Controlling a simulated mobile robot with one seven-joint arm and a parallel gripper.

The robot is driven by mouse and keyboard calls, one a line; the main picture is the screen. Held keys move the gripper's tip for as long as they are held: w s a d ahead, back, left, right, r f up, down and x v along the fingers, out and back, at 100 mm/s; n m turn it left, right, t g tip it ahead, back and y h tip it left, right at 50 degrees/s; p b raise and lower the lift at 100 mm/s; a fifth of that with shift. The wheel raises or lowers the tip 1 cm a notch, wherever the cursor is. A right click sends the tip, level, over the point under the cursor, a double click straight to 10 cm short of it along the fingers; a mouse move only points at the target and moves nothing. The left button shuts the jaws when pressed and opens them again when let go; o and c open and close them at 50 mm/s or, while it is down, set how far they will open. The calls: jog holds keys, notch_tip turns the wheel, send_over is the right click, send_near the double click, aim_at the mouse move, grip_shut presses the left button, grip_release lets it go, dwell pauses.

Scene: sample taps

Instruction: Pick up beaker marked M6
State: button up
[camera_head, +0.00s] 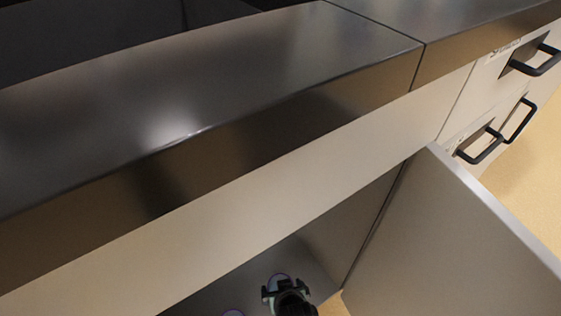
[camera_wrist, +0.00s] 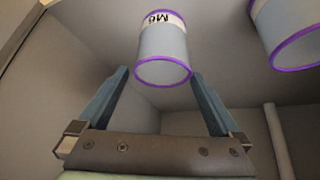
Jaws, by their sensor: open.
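The beaker marked M6 (camera_wrist: 162,48) is pale grey with purple rims, and its label appears upside down in the wrist view. It lies straight ahead of my gripper (camera_wrist: 159,75), whose two fingers are open, one to each side of its near end. I cannot tell whether the fingers touch it. In the head view my gripper (camera_head: 284,288) is low inside the open cabinet, and it partly hides a round pale rim just beyond it.
A second purple-rimmed beaker (camera_wrist: 287,32) stands to the right in the wrist view, its label not visible. The cabinet door (camera_head: 450,240) is open on the right. The dark countertop (camera_head: 220,95) overhangs the cabinet. Drawers with black handles (camera_head: 535,62) are farther right.

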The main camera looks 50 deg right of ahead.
aim_at(272, 286)
jog(key=shift+w+d+f, duration=0.15)
jog(key=shift+w+f, duration=0.05)
jog(key=shift+f, duration=0.25)
jog(key=b+x, duration=0.4)
jog(key=b, duration=0.1)
jog(key=shift+s+f, duration=0.15)
jog(key=shift+f, duration=0.35)
jog(key=shift+w+f, duration=0.2)
jog(key=shift+r, duration=0.1)
jog(key=c, duration=1.3)
jog(key=shift+r, duration=0.2)
